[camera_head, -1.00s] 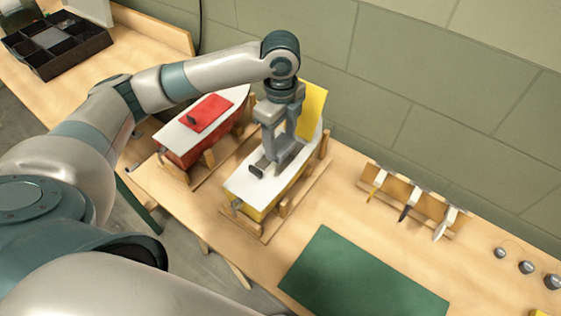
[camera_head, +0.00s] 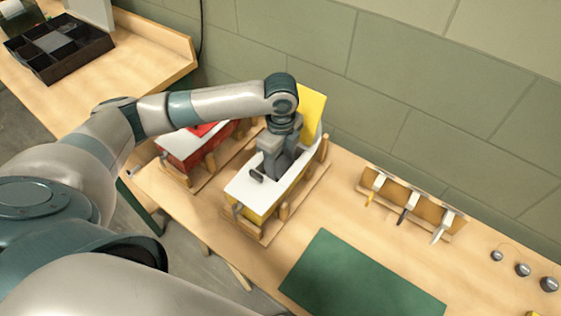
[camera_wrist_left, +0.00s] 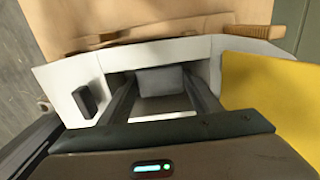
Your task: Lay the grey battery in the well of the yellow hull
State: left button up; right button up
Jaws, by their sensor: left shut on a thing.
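The yellow hull (camera_head: 263,208) with its white deck sits in a wooden cradle on the bench. Its yellow hatch lid (camera_head: 313,108) stands open at the far end. My left gripper (camera_head: 277,170) points down at the deck opening, its fingertips low in the well and partly hidden by the hand. In the left wrist view the fingers straddle the grey battery (camera_wrist_left: 160,80), shut on it, with the well's edges around them. Whether the battery touches the well floor is hidden. My right gripper is not in view.
A red hull (camera_head: 180,152) stands in its own cradle to the left, under my left arm. A small black fitting (camera_head: 256,175) rises from the yellow hull's deck. A green mat (camera_head: 360,285) and a tool rack (camera_head: 410,200) lie to the right. A black tray (camera_head: 60,45) is far left.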

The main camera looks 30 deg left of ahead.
aim_at(281, 166)
pick_arm(q)
jog(key=shift+f, duration=0.3)
jog(key=o, duration=1)
jog(key=shift+f, duration=0.15)
notch_tip(281, 166, up, 12)
jog(key=b, duration=0.2)
jog(key=shift+b, duration=0.35)
